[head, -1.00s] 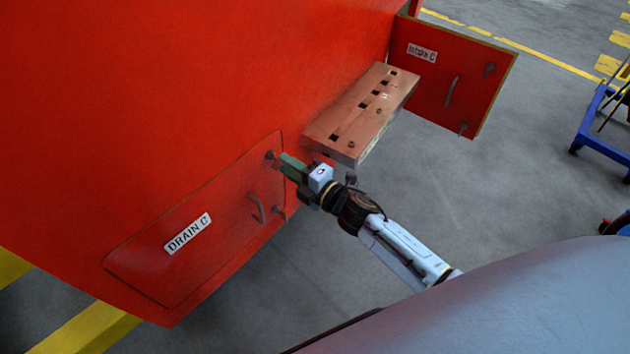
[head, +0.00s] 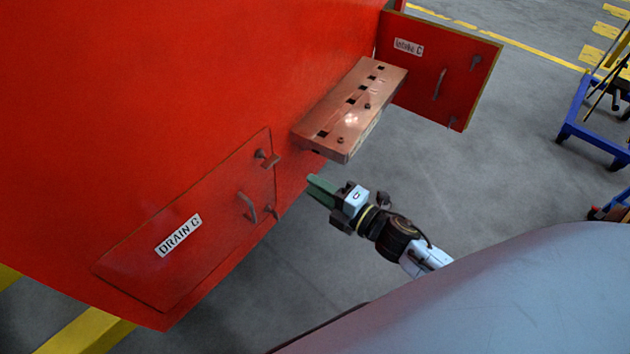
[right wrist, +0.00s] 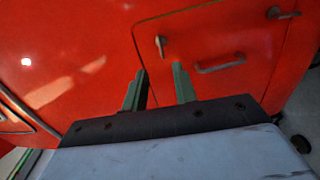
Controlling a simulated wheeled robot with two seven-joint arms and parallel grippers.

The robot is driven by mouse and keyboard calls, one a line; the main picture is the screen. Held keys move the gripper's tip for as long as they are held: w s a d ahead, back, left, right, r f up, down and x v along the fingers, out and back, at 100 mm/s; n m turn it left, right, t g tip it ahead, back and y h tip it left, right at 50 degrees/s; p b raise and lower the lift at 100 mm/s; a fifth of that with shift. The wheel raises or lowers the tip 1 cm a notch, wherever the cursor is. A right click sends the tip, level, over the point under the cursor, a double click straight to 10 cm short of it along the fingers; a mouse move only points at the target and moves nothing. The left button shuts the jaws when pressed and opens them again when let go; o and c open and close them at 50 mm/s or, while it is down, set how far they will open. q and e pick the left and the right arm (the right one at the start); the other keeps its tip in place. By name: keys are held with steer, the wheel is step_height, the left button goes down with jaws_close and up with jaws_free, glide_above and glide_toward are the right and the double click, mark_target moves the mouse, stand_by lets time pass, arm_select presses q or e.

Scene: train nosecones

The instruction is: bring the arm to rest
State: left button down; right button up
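My right gripper (head: 322,190) has green fingers and is clear of the red nosecone (head: 200,80), below the copper-coloured block. In the right wrist view its two fingers (right wrist: 160,85) stand apart with nothing between them, facing the red surface. The DRAIN C door (head: 150,265) lies flush in the nosecone to the left of the gripper. Its upper latch (head: 267,158) and its handle (head: 247,207) are apart from the fingers. The handle also shows in the right wrist view (right wrist: 220,65). My left gripper is not in view.
The copper-coloured block (head: 350,110) with square holes juts out just above my right gripper. An open red door (head: 440,70) labelled "Intake C" stands out behind it. A blue cart (head: 590,130) is at the right. The grey floor between is clear.

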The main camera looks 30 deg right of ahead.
steer(key=s+d+f+m+g+h+b, duration=0.15)
steer(key=s+f+m, duration=0.25)
steer(key=f, duration=0.5)
steer(key=s+d+f+m+g+h, duration=0.2)
steer(key=s+f+m+g+h, duration=0.15)
steer(key=f, duration=0.65)
steer(key=s+d+f+m+g+h, duration=0.1)
steer(key=s+f+m, duration=0.3)
steer(key=f, duration=0.5)
steer(key=s+f+m+g, duration=0.3)
steer(key=s+f, duration=0.2)
steer(key=s, duration=0.4)
steer(key=s+f+m+g+h+b, duration=0.1)
steer(key=s+f+m+g, duration=0.1)
steer(key=s+f, duration=0.4)
steer(key=s+a+f+m+g, duration=0.1)
steer(key=s+f+m+g, duration=0.2)
steer(key=s, duration=0.9)
step_height(320, 180, down, 2)
steer(key=shift+f+m+g+b, duration=0.15)
steer(key=shift+m+g+b, duration=0.2)
steer(key=shift+g, duration=0.35)
steer(key=shift+w, duration=0.15)
